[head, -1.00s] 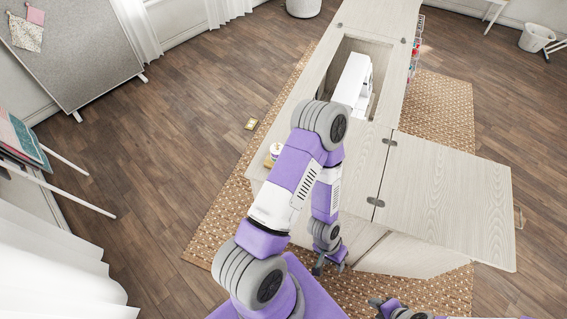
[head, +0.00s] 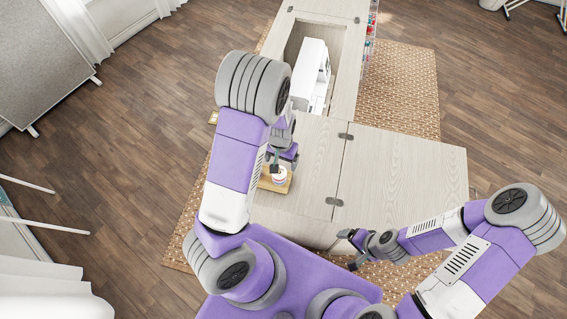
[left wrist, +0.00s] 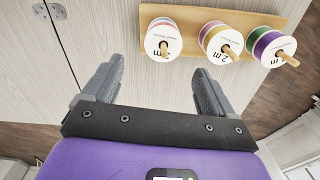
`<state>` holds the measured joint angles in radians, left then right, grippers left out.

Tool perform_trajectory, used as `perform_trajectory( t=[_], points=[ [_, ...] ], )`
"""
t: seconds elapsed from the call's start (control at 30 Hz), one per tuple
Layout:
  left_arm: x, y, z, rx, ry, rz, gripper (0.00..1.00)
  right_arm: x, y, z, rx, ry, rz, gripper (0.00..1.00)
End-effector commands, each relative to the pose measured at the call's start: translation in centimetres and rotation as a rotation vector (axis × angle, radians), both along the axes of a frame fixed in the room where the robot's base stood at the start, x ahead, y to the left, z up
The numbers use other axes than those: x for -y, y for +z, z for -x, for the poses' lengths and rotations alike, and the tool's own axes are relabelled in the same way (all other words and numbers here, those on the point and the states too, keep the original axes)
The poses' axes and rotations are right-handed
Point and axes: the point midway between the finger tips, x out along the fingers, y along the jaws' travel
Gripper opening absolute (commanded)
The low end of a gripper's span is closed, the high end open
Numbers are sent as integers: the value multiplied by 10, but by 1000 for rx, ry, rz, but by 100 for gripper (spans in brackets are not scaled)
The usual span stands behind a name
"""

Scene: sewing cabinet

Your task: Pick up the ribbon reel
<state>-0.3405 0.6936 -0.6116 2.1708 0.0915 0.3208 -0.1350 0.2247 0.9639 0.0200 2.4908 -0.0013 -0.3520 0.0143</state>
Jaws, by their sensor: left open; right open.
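Three ribbon reels stand in a row on a wooden peg holder (left wrist: 185,52) in the left wrist view. The left reel (left wrist: 160,42) shows pink and blue, the middle reel (left wrist: 217,40) yellow and purple, and the right reel (left wrist: 266,45) green and purple. All have white lettered faces. In the head view one reel (head: 279,177) shows on the holder (head: 265,184); the others are hidden by my arm and gripper. My left gripper (left wrist: 155,75) is open and empty, with its fingers pointing toward the left reel, apart from it. My right gripper (head: 349,251) is open and empty.
The holder sits on the pale wooden cabinet (head: 305,135), near its left edge. A white sewing machine (head: 312,72) is in the cabinet's opening farther back. The hinged leaf (head: 405,170) at right is bare. A woven rug (head: 400,85) lies below.

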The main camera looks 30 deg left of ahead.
Motion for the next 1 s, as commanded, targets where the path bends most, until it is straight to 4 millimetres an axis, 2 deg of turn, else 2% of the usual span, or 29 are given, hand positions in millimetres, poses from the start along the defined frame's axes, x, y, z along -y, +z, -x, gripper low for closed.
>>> perform_trajectory(
  t=[0.03,0.4,0.53,0.73,0.77,1.0],
  points=[
    [0,-9,1,-4,1,-1,86,0,-3,0,-1,0,0,86],
    [-2,-59,8,-4,1,0,86,0,-11,0,-1,0,0,86],
    [-2,-67,7,-2,1,0,86,0,-12,0,-1,0,0,86],
    [-2,-67,7,-1,1,1,86,0,-12,0,-1,0,0,86],
    [-2,-67,7,-1,1,1,85,0,-12,0,-1,0,0,86],
    [-2,-67,7,-1,1,1,48,0,-12,0,0,0,0,86]
  ],
)
